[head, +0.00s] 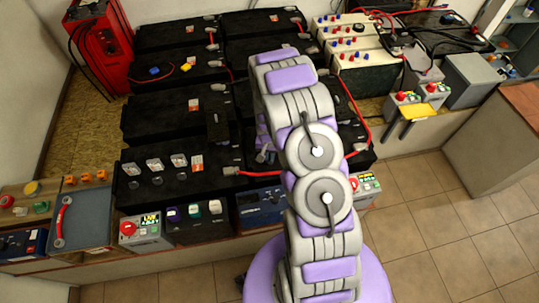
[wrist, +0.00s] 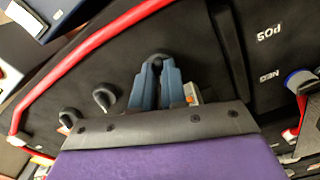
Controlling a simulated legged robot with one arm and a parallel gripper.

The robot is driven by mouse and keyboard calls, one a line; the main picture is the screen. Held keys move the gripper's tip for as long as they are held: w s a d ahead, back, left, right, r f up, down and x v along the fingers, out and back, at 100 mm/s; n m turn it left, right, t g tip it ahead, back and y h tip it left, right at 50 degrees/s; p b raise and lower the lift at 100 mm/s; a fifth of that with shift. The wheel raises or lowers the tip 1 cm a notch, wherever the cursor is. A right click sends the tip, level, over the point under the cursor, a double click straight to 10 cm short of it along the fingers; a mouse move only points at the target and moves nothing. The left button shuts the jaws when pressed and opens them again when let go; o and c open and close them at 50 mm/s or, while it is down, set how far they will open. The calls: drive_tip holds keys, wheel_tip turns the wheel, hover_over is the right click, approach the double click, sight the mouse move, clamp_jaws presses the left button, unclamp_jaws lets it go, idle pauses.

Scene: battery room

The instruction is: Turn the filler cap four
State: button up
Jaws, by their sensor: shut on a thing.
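In the wrist view my gripper (wrist: 157,70) has its two blue-grey fingers close together around a dark rounded cap (wrist: 157,57) on a black battery (wrist: 208,60). The cap's top shows between the fingertips; its lower part is hidden by them. Two similar dark looped caps, a nearer one (wrist: 104,95) and a farther one (wrist: 70,117), stand in line to the left, apart from the fingers. I cannot read a number on any cap. In the head view my arm covers the gripped cap and most of the gripper.
A red cable (wrist: 75,62) arcs left of the fingers. Several black batteries (head: 160,118) fill the bench, with a red cabinet (head: 100,45) at back left and cream batteries (head: 362,68) at back right. Tiled floor (head: 420,215) is clear at right.

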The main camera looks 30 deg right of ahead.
clamp_jaws()
drive_tip(key=shift+r+m+p, duration=0.1)
drive_tip(key=shift+m+p, duration=0.2)
drive_tip(key=shift+m, duration=0.1)
drive_tip(key=shift+m+p, duration=0.35)
drive_tip(key=shift+m, duration=0.35)
drive_tip(key=m+p, duration=0.1)
drive_tip(key=m, duration=0.7)
drive_tip(key=shift+m, duration=1.7)
drive_tip(key=shift+w, duration=0.1)
